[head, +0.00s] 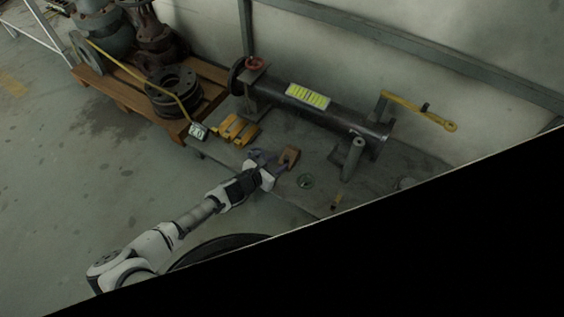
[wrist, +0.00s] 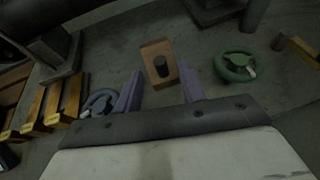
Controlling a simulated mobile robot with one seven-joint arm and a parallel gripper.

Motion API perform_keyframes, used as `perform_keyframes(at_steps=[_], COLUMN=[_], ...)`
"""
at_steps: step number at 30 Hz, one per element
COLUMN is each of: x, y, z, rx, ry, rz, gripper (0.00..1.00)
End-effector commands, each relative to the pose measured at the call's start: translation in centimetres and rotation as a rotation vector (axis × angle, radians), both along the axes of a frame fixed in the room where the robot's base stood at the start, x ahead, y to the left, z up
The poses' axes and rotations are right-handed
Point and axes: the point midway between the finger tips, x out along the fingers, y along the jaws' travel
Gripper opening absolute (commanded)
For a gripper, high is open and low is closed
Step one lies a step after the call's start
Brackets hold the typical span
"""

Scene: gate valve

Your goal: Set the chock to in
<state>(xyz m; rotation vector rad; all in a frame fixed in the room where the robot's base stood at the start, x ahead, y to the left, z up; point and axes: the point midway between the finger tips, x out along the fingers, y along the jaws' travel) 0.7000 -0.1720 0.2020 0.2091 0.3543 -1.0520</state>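A brown wooden block with a dark round knob, which looks like the chock (wrist: 153,50), lies just ahead of my gripper in the wrist view. It also shows in the head view (head: 290,155), on the grey bench in front of the pipe. My gripper (wrist: 160,86) has its two purple fingers spread apart, with a gap between them. The knob stands beyond the fingertips, roughly in line with the gap, and nothing is visibly held. In the head view my gripper (head: 270,160) is low over the bench's front edge, left of the block. Contact cannot be told.
A green ring (wrist: 237,67) lies right of the block. A grey ring (wrist: 98,101) and orange-yellow blocks (head: 238,129) are to the left. A large pipe (head: 330,112) on stands lies behind, with a yellow lever (head: 418,110). A pallet (head: 125,95) holds flanges.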

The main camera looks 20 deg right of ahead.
Motion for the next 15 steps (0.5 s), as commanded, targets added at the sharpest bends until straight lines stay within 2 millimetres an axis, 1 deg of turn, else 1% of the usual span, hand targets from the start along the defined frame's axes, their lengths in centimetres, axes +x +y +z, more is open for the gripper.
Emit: perform_keyframes(at_steps=[1, 6, 15], x=[0.3, 1.1, 1.5], y=[-0.8, -2.2, -2.7], z=[-0.6, -1.2, -1.3], rx=[0.0, 0.001, 0.001], ry=[0.001, 0.001, 0.0], rz=[-0.003, -0.001, 0.001], gripper=[0.4, 0.4, 0.4])
